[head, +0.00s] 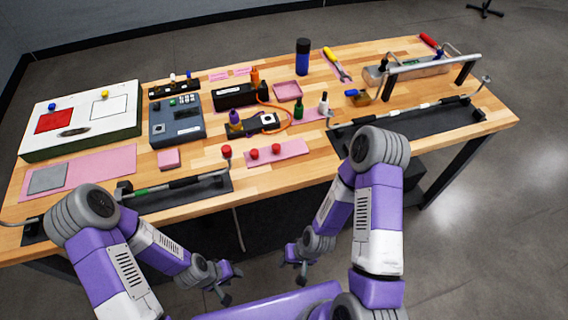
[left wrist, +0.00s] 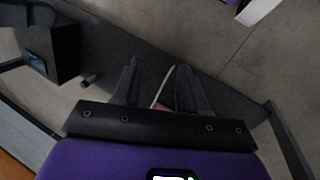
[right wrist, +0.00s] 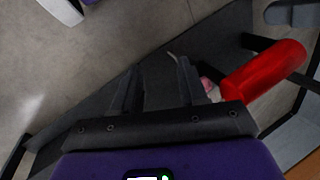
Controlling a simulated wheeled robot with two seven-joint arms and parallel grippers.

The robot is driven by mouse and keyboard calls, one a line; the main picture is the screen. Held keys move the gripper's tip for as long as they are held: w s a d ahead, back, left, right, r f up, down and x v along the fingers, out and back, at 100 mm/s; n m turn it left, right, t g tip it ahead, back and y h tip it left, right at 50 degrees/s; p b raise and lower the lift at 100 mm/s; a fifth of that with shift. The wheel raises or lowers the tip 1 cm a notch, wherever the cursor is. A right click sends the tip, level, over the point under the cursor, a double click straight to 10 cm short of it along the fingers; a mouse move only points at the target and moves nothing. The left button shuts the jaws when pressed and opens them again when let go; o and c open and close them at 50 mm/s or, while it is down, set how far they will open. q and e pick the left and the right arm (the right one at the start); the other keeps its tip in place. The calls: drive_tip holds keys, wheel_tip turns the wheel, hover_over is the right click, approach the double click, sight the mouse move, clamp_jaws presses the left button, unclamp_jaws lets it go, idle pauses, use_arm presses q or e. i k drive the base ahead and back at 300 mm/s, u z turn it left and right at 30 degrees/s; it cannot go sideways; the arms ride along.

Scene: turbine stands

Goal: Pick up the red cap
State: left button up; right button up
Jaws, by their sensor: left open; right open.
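Small red pieces that look like caps stand near the table's front edge in the head view. One red cap (head: 227,151) stands on the left, by the end of a dark mat. Two more red caps (head: 254,153) (head: 276,149) sit on a pink mat (head: 292,149). I cannot tell which one is meant. My left gripper (head: 232,285) is open and empty, low in front of the table. My right gripper (head: 293,266) is also open and empty, to its right. Both are apart from the caps. Neither wrist view clearly shows a cap.
The wooden table (head: 205,151) holds a white box (head: 82,121), a grey device (head: 177,121), small bottles (head: 298,108) and a metal stand (head: 420,70). Black trays with rods line the front edge. A red cylinder (right wrist: 265,72) shows in the right wrist view.

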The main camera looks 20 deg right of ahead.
sight(276, 147)
drive_tip(key=z, duration=0.55)
drive_tip(key=i, duration=0.35)
drive_tip(key=u, duration=0.15)
drive_tip(key=k, duration=0.5)
drive_tip(key=u, duration=3.5)
drive_tip(key=k, duration=1)
drive_tip(key=z, duration=1)
drive_tip(key=i, duration=1)
